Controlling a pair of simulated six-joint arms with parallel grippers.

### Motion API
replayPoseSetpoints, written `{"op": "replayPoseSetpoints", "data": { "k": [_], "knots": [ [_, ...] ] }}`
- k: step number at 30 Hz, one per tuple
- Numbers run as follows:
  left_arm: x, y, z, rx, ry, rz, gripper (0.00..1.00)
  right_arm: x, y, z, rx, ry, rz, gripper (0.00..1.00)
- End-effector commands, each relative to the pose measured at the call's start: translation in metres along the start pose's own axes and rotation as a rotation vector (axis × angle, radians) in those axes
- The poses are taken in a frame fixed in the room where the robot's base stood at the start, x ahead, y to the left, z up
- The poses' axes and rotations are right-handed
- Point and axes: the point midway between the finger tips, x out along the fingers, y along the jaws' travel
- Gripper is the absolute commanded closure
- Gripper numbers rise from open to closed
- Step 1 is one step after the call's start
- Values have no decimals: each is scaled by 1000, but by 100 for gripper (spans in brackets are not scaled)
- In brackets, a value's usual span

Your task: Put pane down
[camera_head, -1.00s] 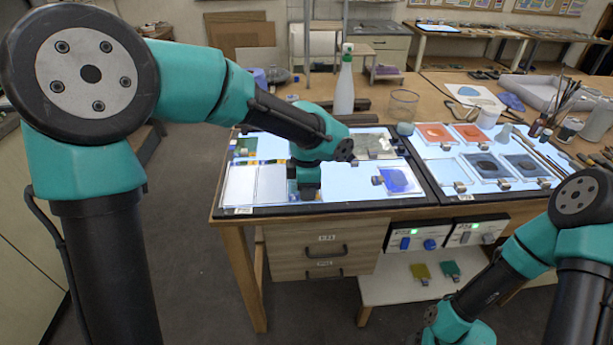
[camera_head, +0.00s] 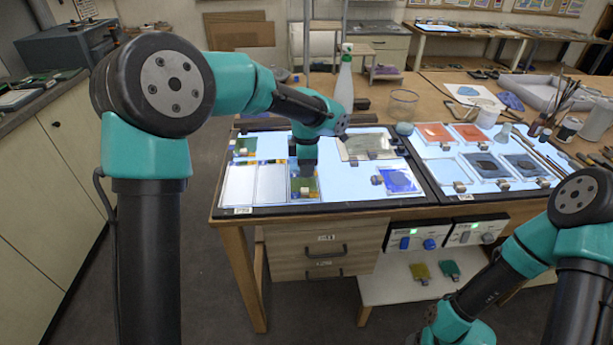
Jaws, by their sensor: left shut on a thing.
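My left gripper (camera_head: 306,172) points down over the left light table (camera_head: 345,190), shut on a small olive-green pane (camera_head: 304,188). The pane is at the third, right-hand place of a row, beside two pale panels (camera_head: 240,186). The gripper hides part of the pane, and I cannot tell whether it touches the surface. My right arm is at the lower right; its fingers are out of the picture.
A blue pane (camera_head: 400,181) lies to the right, a grey textured sheet (camera_head: 366,145) behind, and a green pane (camera_head: 243,147) at the back left. A spray bottle (camera_head: 345,85) and a glass (camera_head: 403,105) stand behind the light table.

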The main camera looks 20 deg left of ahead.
Motion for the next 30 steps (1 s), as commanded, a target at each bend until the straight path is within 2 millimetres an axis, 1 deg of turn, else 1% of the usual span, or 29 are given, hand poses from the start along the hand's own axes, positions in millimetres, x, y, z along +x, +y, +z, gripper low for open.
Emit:
{"op": "replayPoseSetpoints", "data": {
  "k": [1,6,20,21,24,30],
  "knots": [
    [10,-2,-1,1,4,-6,100,0,0,0,0,0,0,35],
    [30,-2,0,0,2,-5,100,0,0,0,0,0,0,35],
    [36,-2,0,1,1,-2,100,0,0,0,0,0,0,35],
    [36,-2,0,1,0,-2,75,0,0,0,0,0,0,35],
    [36,-2,0,0,1,-2,67,0,0,0,0,0,0,35],
    [36,-2,0,0,1,-2,67,0,0,0,0,0,0,35]
  ]
}}
